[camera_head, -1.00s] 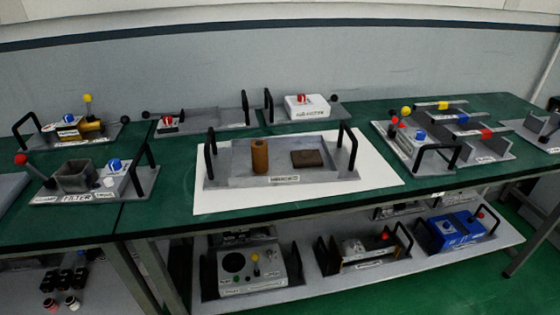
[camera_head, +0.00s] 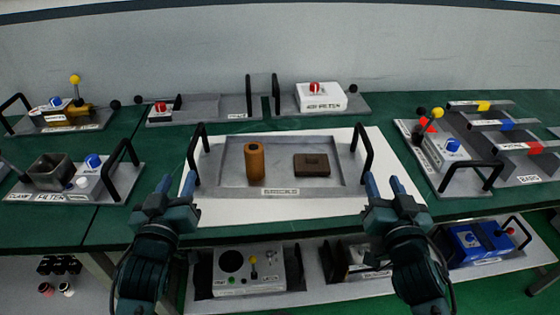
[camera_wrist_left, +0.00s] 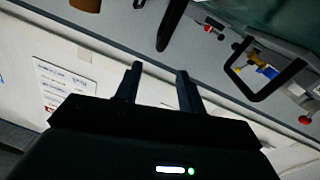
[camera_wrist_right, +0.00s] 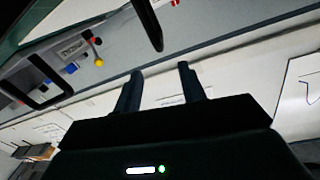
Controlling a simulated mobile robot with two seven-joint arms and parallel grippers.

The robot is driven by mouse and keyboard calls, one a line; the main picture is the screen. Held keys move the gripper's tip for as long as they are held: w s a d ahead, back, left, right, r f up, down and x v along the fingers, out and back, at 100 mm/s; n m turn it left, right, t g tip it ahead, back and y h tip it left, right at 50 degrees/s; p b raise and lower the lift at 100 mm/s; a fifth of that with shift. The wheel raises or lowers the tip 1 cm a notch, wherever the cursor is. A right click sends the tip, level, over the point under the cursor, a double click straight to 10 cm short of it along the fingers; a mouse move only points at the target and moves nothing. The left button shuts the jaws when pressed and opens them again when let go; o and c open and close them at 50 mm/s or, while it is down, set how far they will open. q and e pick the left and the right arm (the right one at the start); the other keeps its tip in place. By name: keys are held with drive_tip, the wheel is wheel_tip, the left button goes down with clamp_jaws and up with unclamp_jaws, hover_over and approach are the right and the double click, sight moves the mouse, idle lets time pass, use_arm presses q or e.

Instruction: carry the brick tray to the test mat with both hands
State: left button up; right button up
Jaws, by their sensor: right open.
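The grey brick tray (camera_head: 225,180), labelled BRICKS, lies flat on a white mat (camera_head: 225,212) on the green table. My left gripper (camera_head: 176,184) is open and empty, in front of and left of the left handle. My right gripper (camera_head: 384,182) is open and empty, in front of and right of the right handle. Neither touches the tray. Handles also show in the left wrist view (camera_wrist_left: 172,22) and right wrist view (camera_wrist_right: 148,22).
A filter unit with a handle (camera_head: 122,165) stands to the left. A unit with a black handle (camera_head: 470,175) stands to the right. A white box (camera_head: 320,98) and grey trays line the back. A lower shelf (camera_head: 320,283) holds more units.

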sight(191, 152)
use_arm(q)
drive_tip(key=w, duration=1.3)
drive_tip(key=shift+f, duration=0.1)
use_arm(e)
drive_tip(key=w, duration=1.3)
drive_tip(key=shift+f, duration=0.1)
use_arm(q)
drive_tip(key=shift+c, duration=0.3)
use_arm(e)
drive_tip(key=shift+c, duration=0.3)
use_arm(q)
clamp_jaws()
use_arm(e)
clamp_jaws()
drive_tip(key=shift+a, duration=0.1)
